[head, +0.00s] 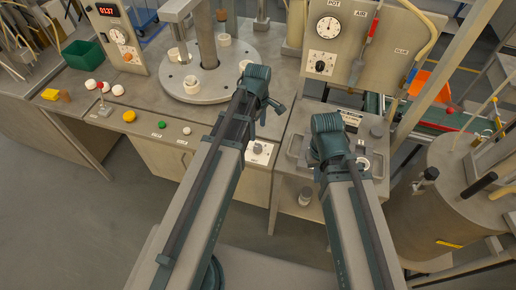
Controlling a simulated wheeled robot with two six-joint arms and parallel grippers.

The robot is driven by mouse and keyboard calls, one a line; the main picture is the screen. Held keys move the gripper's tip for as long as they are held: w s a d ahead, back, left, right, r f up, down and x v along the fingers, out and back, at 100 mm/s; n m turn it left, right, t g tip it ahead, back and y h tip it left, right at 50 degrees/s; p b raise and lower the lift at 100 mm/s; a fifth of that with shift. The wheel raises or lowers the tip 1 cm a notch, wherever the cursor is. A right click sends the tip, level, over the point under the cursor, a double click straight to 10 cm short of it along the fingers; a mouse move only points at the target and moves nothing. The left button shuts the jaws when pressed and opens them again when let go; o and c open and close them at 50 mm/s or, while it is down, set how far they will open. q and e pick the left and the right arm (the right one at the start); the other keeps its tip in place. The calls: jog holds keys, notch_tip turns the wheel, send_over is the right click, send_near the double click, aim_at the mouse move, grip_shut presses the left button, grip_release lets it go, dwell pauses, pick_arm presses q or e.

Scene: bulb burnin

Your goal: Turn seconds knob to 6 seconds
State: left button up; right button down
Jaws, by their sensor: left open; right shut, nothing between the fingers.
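Several dials and knobs are in the head view, and their lettering is too small to tell which one is the seconds knob. A black knob on a white scale plate (320,65) is on the upright panel at the back right. A white knob (257,149) is on the bench's front edge, below my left gripper. A round white dial (363,163) is beside my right gripper. My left gripper (271,112) is open and empty above the bench front, touching no knob. My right gripper (346,163) is shut and empty, its fingertips mostly hidden by my own arm.
A round turntable (232,90) with white cups stands behind my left gripper. A panel with a red display (107,11) is at the back left. Red, green and white buttons (161,125) line the bench front. A large drum (440,215) stands at the right.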

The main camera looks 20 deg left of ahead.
aim_at(258, 147)
pick_arm(q)
notch_tip(258, 147, down, 10)
jog(key=b, duration=0.9)
jog(key=shift+f, duration=0.25)
grip_shut()
